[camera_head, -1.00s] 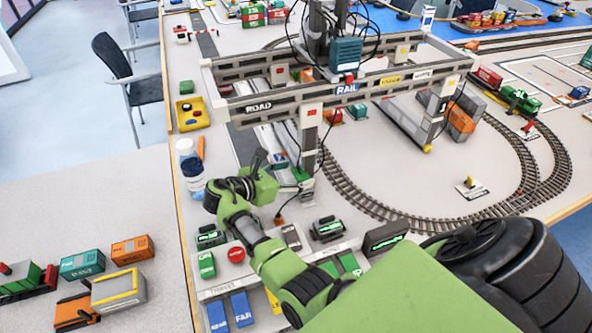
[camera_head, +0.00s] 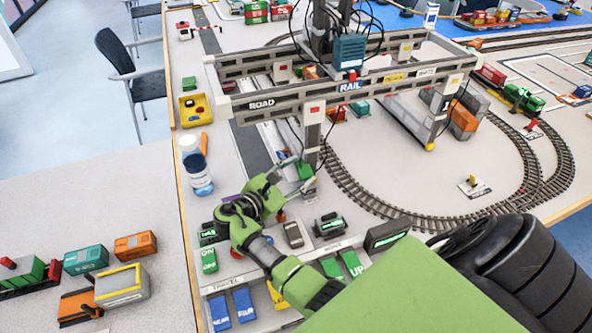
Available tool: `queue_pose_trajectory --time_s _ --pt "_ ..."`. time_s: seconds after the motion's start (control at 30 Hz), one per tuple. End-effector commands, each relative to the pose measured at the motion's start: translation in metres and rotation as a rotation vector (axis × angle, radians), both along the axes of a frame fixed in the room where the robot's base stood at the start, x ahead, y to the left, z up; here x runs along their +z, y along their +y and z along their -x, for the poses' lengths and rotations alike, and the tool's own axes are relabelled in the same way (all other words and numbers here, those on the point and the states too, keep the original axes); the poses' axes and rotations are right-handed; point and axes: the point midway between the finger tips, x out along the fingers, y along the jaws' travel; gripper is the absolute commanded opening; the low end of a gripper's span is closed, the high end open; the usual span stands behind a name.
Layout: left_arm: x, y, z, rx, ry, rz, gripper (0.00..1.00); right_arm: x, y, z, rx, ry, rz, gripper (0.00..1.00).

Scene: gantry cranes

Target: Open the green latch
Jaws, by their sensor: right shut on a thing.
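A small green piece (camera_head: 305,170), which looks like the green latch, sits at the foot of the near gantry leg, partly behind my fingers. My right gripper (camera_head: 296,176) reaches in from the lower right, with its thin grey fingers at this green piece. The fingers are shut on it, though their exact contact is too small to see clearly. My left gripper is not in view.
The gantry crane (camera_head: 312,135) with ROAD and RAIL signs stands over the fingers, with loose black cables. A control panel (camera_head: 225,283) with coloured buttons lies below my arm. A bottle (camera_head: 197,172) stands left; curved track (camera_head: 350,195) runs right.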

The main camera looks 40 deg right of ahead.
Motion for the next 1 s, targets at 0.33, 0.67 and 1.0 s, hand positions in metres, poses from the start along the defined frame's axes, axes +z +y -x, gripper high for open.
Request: queue_pose_trajectory --time_s 0.33,0.67,1.0 --pt "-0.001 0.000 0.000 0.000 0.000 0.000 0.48 -0.001 -0.002 0.003 -0.007 -0.008 0.005 0.49" --pt "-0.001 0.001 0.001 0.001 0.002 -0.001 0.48 0.000 -0.001 0.001 -0.003 -0.009 0.004 0.64" --pt "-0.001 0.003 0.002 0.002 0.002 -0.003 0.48 0.005 0.036 0.010 -0.002 -0.009 0.001 0.64"
